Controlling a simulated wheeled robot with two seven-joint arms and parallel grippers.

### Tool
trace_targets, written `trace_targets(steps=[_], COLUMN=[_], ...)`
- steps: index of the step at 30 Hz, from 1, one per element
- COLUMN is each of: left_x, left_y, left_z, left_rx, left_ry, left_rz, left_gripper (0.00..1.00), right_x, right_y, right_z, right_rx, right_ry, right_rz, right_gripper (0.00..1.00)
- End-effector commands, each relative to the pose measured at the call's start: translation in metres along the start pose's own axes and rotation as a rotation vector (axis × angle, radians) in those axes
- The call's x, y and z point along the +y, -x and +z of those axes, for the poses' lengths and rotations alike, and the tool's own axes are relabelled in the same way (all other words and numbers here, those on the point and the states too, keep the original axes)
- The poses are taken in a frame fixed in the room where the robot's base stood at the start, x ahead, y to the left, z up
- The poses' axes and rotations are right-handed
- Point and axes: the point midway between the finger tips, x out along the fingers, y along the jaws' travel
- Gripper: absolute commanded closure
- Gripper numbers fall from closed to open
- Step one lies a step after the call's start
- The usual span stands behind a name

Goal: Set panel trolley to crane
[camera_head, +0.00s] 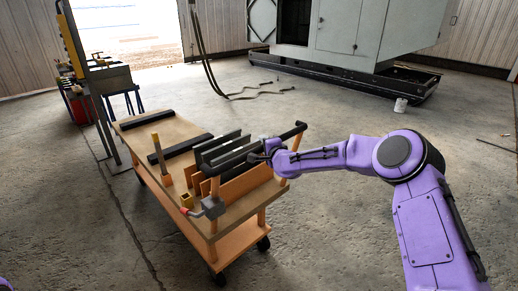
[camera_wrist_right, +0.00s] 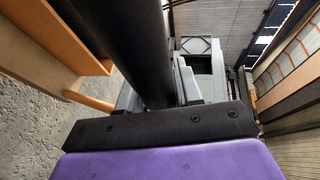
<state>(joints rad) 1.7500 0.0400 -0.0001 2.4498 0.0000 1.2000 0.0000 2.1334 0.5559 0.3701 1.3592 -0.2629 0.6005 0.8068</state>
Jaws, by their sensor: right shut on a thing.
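The panel trolley (camera_head: 225,216) stands left of centre in the head view, with a wooden top, orange legs, a lower shelf and black castors. Several dark flat panels (camera_head: 222,143) stand on edge in slots on its top. A black handle bar (camera_head: 291,133) runs along its near right end. My right gripper (camera_head: 266,155) is at this bar and shut on it; the fingertips are small and partly hidden. In the right wrist view the thick black bar (camera_wrist_right: 130,45) runs up from the gripper. My left gripper is not in view. I cannot make out a crane for certain.
Dark cables (camera_head: 205,60) hang at the back and trail on the floor. A workbench (camera_head: 108,80) is at the left. Concrete floor between is mostly clear.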

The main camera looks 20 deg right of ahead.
Motion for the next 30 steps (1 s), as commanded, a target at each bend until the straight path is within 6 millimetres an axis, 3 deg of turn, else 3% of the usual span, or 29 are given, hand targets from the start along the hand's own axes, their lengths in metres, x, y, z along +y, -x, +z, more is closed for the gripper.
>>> trace_targets(steps=[16,17,18,26,30], left_x=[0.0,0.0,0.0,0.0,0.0], left_y=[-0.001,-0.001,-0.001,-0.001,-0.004], left_z=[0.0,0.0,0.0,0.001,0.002], left_rx=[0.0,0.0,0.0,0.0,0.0], left_ry=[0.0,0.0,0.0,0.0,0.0], left_rz=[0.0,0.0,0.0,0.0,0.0], left_gripper=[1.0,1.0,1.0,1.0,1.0], right_x=[-0.004,-0.005,-0.005,-0.002,-0.001], right_y=[-0.004,-0.004,-0.004,-0.003,0.007], right_z=[-0.005,-0.005,-0.005,-0.006,-0.006], right_rx=[0.012,0.012,0.012,0.011,0.011], right_ry=[-0.004,-0.004,-0.004,-0.003,-0.005], right_rz=[-0.008,-0.008,-0.008,-0.003,-0.003], right_gripper=[1.0,0.56,0.45,0.45,0.45])
